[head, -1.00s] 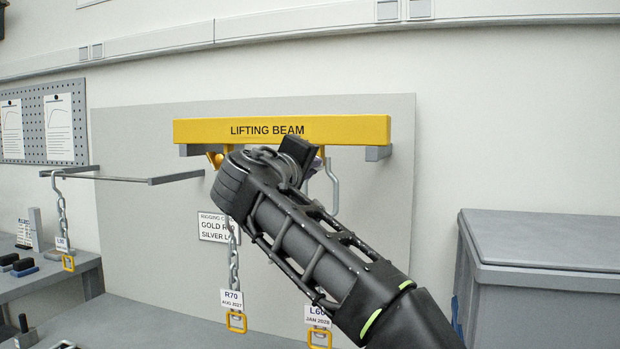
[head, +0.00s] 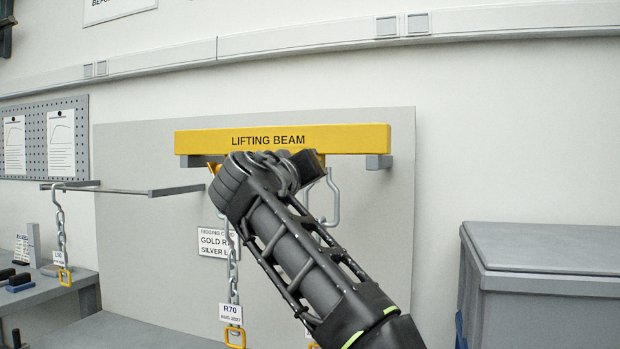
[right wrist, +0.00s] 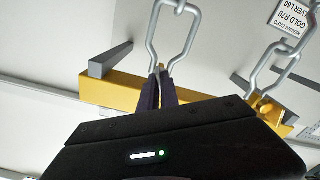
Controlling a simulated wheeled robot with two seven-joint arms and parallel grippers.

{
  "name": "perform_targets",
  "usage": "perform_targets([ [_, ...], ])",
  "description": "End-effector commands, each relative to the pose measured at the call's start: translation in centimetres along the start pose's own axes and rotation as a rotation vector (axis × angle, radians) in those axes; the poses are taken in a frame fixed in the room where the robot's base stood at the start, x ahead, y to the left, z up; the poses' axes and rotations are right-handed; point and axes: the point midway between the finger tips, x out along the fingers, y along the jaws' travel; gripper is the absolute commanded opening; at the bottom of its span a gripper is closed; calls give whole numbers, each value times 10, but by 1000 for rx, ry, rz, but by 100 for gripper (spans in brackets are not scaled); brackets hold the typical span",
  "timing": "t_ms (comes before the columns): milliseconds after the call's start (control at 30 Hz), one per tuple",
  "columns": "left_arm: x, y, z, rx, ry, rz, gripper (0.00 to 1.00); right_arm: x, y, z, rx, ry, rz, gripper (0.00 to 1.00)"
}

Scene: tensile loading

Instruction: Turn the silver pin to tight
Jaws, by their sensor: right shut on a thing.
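The yellow lifting beam (head: 350,139) hangs in front of a grey panel and crosses the right wrist view upside down (right wrist: 118,92). A silver shackle or link (head: 333,200) hangs below its right part, and a silver loop (right wrist: 191,38) shows beyond my fingers in the right wrist view. My right gripper (right wrist: 161,76) is shut at the beam end of this loop. The silver pin is mostly hidden between and behind the fingers, so its turn cannot be read. My left gripper is not in view.
A chain tagged R70 (head: 232,313) hangs left of my right arm. A rigging card (head: 213,243), partly covered, is on the panel. Another chain (head: 61,235) hangs from a rail at left. A grey lidded box (head: 540,290) stands at right.

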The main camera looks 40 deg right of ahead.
Motion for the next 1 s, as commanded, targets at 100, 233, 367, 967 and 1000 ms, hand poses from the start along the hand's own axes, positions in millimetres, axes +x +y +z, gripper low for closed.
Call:
perform_targets([
  [100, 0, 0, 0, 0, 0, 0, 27, 0, -2, 1, 4, -4, -3, 0],
  [233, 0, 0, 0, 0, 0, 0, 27, 0, -2, 1, 3, -4, -3, 0],
  [367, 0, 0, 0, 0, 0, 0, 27, 0, -2, 2, 3, -5, -3, 10],
  [967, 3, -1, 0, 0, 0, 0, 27, -8, -1, 1, 3, 0, -3, 27],
  [1000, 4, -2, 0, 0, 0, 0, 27, -11, -1, 1, 3, 1, -3, 27],
])
